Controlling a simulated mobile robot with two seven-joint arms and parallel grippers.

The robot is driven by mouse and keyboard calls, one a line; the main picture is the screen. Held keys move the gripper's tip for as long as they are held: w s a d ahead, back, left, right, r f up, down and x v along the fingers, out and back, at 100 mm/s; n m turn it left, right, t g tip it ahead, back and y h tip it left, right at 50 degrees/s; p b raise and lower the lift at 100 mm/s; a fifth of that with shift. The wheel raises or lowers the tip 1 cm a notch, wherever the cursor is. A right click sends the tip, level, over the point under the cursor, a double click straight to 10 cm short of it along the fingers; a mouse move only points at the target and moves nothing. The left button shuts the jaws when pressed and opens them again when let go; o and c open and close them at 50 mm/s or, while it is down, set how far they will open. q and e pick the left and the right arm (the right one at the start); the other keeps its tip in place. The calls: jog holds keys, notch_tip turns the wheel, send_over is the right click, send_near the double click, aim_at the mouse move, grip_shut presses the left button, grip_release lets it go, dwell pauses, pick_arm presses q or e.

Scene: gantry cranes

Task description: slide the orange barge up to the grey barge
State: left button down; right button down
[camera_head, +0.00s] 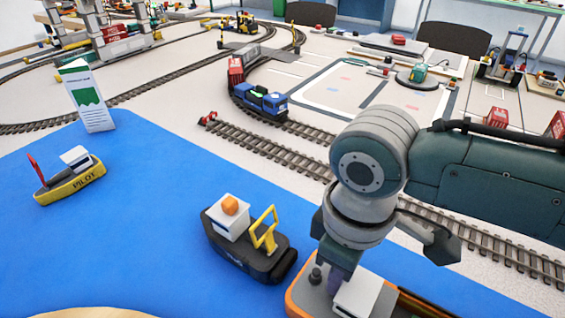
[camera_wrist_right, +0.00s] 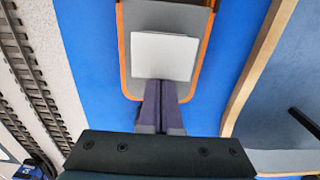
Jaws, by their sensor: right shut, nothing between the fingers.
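The orange barge (camera_head: 301,302) has an orange hull edge and a grey deck with a white block on it. It lies at the bottom of the head view, partly cut off and partly hidden by my arm. The right wrist view shows its rounded end and deck (camera_wrist_right: 189,88). My right gripper (camera_head: 333,284) is shut and empty. Its purple fingers (camera_wrist_right: 161,84) overlap the rounded end of the barge, close to the white block; I cannot tell if they touch it. My left gripper is not in view.
A dark tug (camera_head: 240,257) with a white cabin and yellow frame floats left of my right gripper. A yellow pilot boat (camera_head: 72,184) and a white sign (camera_head: 88,98) stand farther left. Train track (camera_head: 275,152) runs behind the blue water (camera_head: 150,240). Open water lies between the boats.

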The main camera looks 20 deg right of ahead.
jog(key=s+d+p, duration=0.2)
jog(key=s, duration=0.1)
jog(key=s+d+p, duration=0.5)
jog(key=s+d, duration=0.1)
jog(key=shift+s+r, duration=0.15)
jog(key=shift+s+d, duration=0.15)
jog(key=shift+s, duration=0.05)
notch_tip(320, 180, up, 10)
jog(key=p, duration=1.1)
